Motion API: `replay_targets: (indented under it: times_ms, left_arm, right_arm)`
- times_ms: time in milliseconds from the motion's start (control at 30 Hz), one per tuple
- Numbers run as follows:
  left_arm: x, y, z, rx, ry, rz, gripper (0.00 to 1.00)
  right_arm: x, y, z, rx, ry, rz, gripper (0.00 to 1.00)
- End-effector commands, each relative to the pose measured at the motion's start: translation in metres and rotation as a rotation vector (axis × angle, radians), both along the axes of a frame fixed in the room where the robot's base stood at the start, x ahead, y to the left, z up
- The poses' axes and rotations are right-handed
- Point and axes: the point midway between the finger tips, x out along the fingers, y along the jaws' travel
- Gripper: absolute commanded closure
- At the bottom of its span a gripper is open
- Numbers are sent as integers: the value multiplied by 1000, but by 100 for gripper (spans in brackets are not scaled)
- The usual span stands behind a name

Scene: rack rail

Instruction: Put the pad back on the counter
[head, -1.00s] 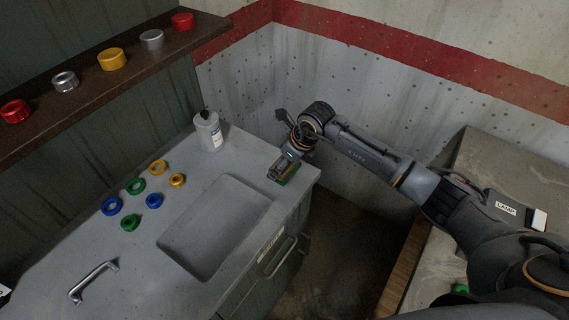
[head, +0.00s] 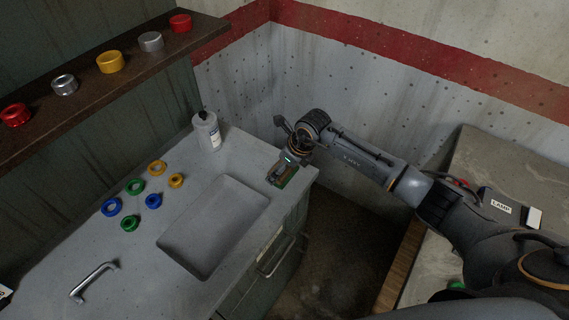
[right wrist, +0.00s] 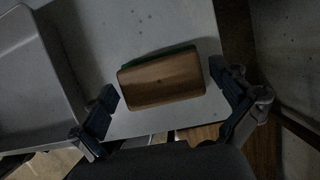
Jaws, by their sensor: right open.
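The pad (right wrist: 163,80) is a brown block with a green layer along its far edge. It lies on the grey counter (right wrist: 105,35), near the counter's front right corner. In the head view the pad (head: 289,181) is mostly hidden by my right gripper (head: 280,173), and only some green shows. In the right wrist view the right gripper (right wrist: 165,86) is open, with one finger on each side of the pad and a visible gap to both. My left gripper is not in view.
A sink basin (head: 213,227) is sunk into the counter left of the gripper. A white bottle (head: 207,132) stands behind it. Several coloured rings (head: 153,201) lie to the left. A shelf (head: 85,92) holds more rings. A stone-topped surface (head: 490,165) is at right.

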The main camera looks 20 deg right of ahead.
Motion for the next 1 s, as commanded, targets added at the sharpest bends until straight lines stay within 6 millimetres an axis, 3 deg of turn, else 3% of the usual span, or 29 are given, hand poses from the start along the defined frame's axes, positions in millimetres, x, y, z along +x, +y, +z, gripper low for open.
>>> replay_targets:
  times_ms: [167,600,800,1000]
  left_arm:
    - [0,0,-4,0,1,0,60]
    - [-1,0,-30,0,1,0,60]
    - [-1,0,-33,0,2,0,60]
    - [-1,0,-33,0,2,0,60]
  right_arm:
    - [-3,-4,15,0,-5,1,0]
    - [-31,-25,95,-2,-4,1,0]
    - [-36,-28,111,0,-1,0,0]
    - [-36,-28,113,1,-1,0,0]
